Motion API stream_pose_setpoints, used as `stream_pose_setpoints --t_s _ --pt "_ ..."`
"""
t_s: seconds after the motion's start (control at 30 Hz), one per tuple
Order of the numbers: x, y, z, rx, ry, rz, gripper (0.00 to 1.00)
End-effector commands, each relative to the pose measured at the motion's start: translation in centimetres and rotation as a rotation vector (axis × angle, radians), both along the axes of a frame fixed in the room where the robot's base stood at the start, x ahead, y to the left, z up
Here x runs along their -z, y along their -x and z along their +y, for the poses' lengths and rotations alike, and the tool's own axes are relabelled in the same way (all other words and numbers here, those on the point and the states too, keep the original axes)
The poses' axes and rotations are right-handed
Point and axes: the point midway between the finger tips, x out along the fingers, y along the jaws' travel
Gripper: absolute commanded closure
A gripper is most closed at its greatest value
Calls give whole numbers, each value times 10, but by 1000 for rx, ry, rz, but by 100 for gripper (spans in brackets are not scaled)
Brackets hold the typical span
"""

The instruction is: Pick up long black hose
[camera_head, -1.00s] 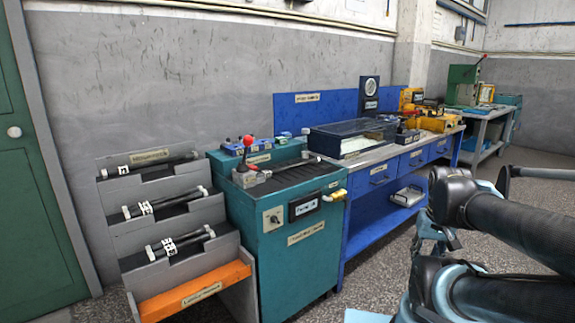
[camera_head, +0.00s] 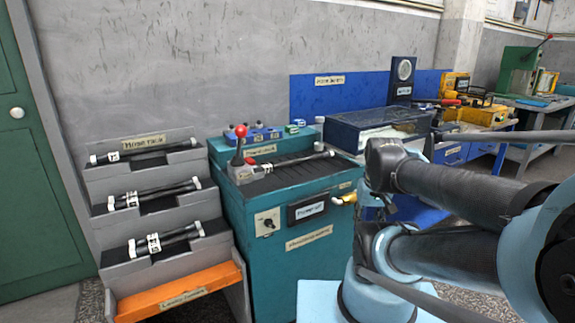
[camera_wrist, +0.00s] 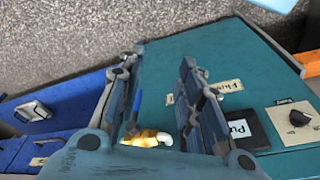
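Another black hose (camera_head: 290,161) lies on top of the teal machine. I cannot tell which one is the long hose. In the wrist view my gripper (camera_wrist: 160,62) is open and empty, with its fingers apart in front of the teal machine's side. No hose shows in the wrist view. My gripper is not clearly visible in the head view.
The teal machine (camera_head: 292,268) stands right of the rack, with a red-knobbed lever (camera_head: 240,143) on top. A yellow spout (camera_wrist: 147,138) sticks out from its side. An orange shelf (camera_head: 180,291) is below the hoses. A blue workbench (camera_head: 450,156) stands behind my arm.

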Motion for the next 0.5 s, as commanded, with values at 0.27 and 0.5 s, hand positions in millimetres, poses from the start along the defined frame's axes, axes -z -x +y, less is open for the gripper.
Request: stream_pose_setpoints --t_s 0.27,0.5 --pt "-14 3 2 -48 7 -8 58" --pt "-72 -41 20 -357 49 20 58"
